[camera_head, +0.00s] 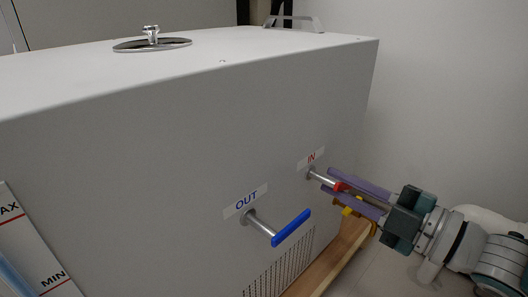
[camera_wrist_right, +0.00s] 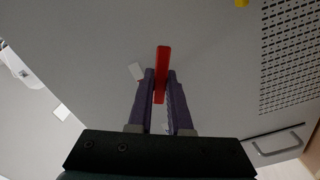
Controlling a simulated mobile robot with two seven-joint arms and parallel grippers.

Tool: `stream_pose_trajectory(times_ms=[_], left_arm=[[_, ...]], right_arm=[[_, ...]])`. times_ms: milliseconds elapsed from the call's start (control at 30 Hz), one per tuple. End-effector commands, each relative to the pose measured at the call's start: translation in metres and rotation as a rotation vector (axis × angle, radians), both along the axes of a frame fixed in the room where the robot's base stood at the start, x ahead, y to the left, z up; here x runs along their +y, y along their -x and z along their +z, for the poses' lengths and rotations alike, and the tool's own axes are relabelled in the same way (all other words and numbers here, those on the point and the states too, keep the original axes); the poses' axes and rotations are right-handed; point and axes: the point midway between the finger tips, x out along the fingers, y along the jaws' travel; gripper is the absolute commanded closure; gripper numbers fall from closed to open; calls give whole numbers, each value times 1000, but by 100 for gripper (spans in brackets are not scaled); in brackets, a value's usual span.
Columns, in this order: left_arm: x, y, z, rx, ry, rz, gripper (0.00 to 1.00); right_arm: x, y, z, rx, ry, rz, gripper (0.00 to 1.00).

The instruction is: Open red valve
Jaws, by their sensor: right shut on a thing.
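The red valve handle (camera_head: 339,186) sits on a metal stem below the IN label (camera_head: 311,158) on the side of a large grey box (camera_head: 180,150). My right gripper (camera_head: 330,182) reaches in from the right with its purple fingers on either side of the red handle, shut on it. In the right wrist view the red handle (camera_wrist_right: 162,62) stands lengthwise between the two fingers (camera_wrist_right: 160,75) and sticks out beyond their tips. The fingers hide part of the handle in the head view. My left gripper is not in view.
A blue valve handle (camera_head: 291,228) juts out below the OUT label (camera_head: 246,200), left of the red one. A yellow part (camera_head: 358,212) shows below my right gripper. A vent grille (camera_head: 280,268) is low on the box. A MAX/MIN gauge (camera_head: 30,250) is at far left.

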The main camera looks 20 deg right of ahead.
Motion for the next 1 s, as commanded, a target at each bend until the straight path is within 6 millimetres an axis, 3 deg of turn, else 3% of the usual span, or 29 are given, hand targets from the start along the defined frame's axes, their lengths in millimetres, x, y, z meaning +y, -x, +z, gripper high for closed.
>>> stream_pose_trajectory(times_ms=[500,1000], left_arm=[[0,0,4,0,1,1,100],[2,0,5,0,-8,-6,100]], right_arm=[[-1,0,6,-148,361,0,100],[-1,-1,8,-190,460,1,100]])
